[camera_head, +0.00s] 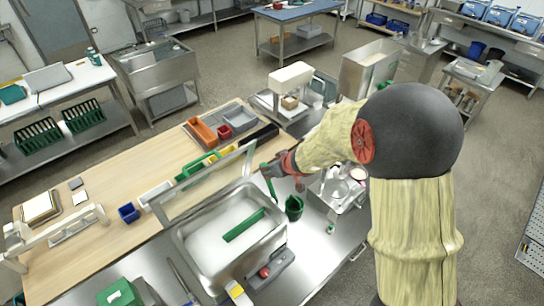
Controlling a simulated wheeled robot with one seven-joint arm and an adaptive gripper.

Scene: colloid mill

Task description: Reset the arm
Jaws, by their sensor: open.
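My arm reaches in from the right in a pale yellow sleeve with a dark round elbow. My gripper (272,170), red and dark grey, is at the arm's far end in the middle of the picture. It is open, and I see nothing held between its fingers. It is above the workbench, just past the upper right corner of a steel basin (181,246). A green cup (294,207) stands below and to the right of it. The small size hides the exact shape of the fingertips.
The basin holds white material and a green bar (244,225). A raised frame (207,186) stands along its back edge. A blue bin (128,213), orange tray (201,132) and grey tray (236,117) sit on the wooden bench.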

